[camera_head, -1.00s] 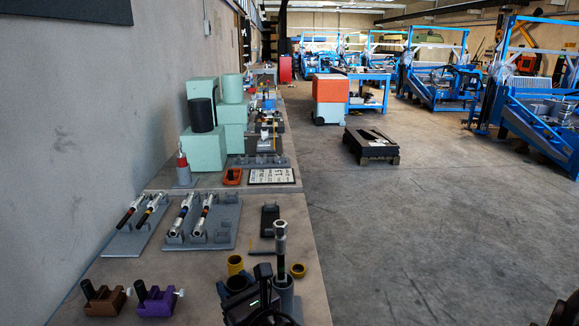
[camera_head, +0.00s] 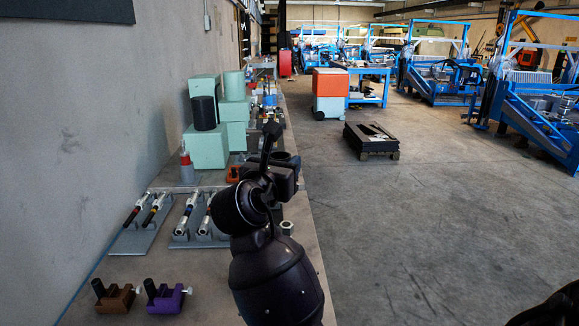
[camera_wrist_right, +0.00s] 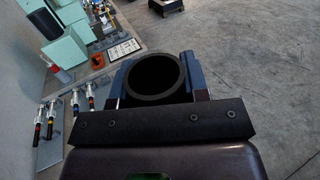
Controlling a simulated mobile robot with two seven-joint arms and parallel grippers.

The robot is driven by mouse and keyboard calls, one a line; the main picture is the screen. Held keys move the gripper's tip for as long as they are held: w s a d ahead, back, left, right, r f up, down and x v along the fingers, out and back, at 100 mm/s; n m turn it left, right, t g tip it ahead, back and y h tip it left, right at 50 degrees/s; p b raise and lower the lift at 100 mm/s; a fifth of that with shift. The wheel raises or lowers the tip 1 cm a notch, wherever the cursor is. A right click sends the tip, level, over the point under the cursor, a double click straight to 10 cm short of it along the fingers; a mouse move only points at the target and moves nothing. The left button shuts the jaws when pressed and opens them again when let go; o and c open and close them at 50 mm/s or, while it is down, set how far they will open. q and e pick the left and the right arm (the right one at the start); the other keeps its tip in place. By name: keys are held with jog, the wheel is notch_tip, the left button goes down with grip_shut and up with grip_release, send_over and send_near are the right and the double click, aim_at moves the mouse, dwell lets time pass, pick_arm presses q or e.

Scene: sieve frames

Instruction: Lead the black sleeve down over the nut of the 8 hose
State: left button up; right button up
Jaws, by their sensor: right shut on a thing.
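My right gripper (camera_head: 282,165) is raised above the bench in the head view. It is shut on the black sleeve (camera_wrist_right: 158,98), which shows in the right wrist view as a round dark ring between the two fingers. In the head view the sleeve (camera_head: 288,160) is a dark ring at the gripper's end. A grey hex nut (camera_head: 287,228) shows below the gripper, at the right edge of my arm. The sleeve is apart from it in the picture. The hose under the nut is hidden by my arm, and I cannot read its number. My left gripper is not in view.
Brown (camera_head: 115,297) and purple (camera_head: 166,298) blocks stand at the bench's front left. Silver tools lie on grey holders (camera_head: 141,238) behind them. Green blocks (camera_head: 206,148) stand farther back by the wall. Open floor (camera_head: 430,220) lies to the right of the bench.

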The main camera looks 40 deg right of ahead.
jog(key=shift+s+d+f+m+g+h, duration=0.45)
jog(key=shift+s+m+g, duration=0.1)
jog(key=shift+g, duration=0.15)
jog(key=shift+a, duration=0.1)
jog(key=shift+f+b, duration=0.4)
jog(key=shift+f, duration=2.1)
jog(key=shift+f+p, duration=0.4)
jog(key=shift+f, duration=3.15)
jog(key=o, duration=1)
